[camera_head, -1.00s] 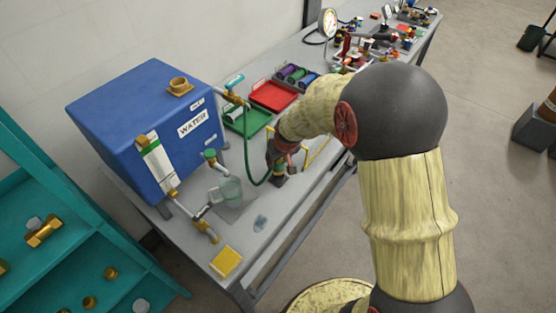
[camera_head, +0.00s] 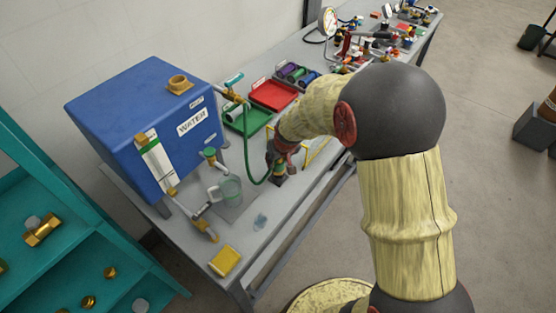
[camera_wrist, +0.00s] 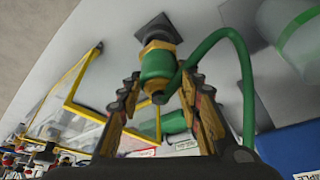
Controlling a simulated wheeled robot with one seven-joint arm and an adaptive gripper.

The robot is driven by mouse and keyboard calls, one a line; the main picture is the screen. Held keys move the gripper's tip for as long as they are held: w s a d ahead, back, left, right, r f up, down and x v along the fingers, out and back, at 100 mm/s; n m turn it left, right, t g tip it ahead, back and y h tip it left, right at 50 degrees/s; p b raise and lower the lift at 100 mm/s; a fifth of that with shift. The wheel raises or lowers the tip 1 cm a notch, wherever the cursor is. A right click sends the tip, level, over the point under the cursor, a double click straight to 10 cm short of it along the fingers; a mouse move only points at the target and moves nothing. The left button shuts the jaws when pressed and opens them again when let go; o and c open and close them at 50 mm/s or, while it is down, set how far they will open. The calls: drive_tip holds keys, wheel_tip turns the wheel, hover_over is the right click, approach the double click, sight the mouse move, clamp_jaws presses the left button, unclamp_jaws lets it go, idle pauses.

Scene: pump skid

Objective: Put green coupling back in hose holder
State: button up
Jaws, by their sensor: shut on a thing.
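The green coupling (camera_wrist: 158,65), with a brass collar, is between the fingers of my gripper (camera_wrist: 158,85) in the wrist view. My gripper is shut on it. The collar meets a short grey post on a dark square base, the hose holder (camera_wrist: 153,26). I cannot tell whether the coupling is fully seated. The green hose (camera_wrist: 243,75) curves from the coupling. In the head view the hose (camera_head: 247,150) hangs from the tap by the blue water tank. There my gripper (camera_head: 279,168) is low over the bench, and its fingers and the coupling are small and partly hidden.
A yellow wire frame (camera_wrist: 75,75) stands close beside my gripper. The blue tank (camera_head: 130,115), a clear beaker (camera_head: 231,188) and a yellow pad (camera_head: 225,262) are to the left on the bench. Green (camera_head: 258,121) and red (camera_head: 288,99) trays lie behind.

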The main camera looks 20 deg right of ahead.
drive_tip(key=shift+f+b, duration=0.85)
drive_tip(key=shift+f, duration=0.5)
idle(0.3)
drive_tip(key=o, duration=1.4)
drive_tip(key=v, duration=1.2)
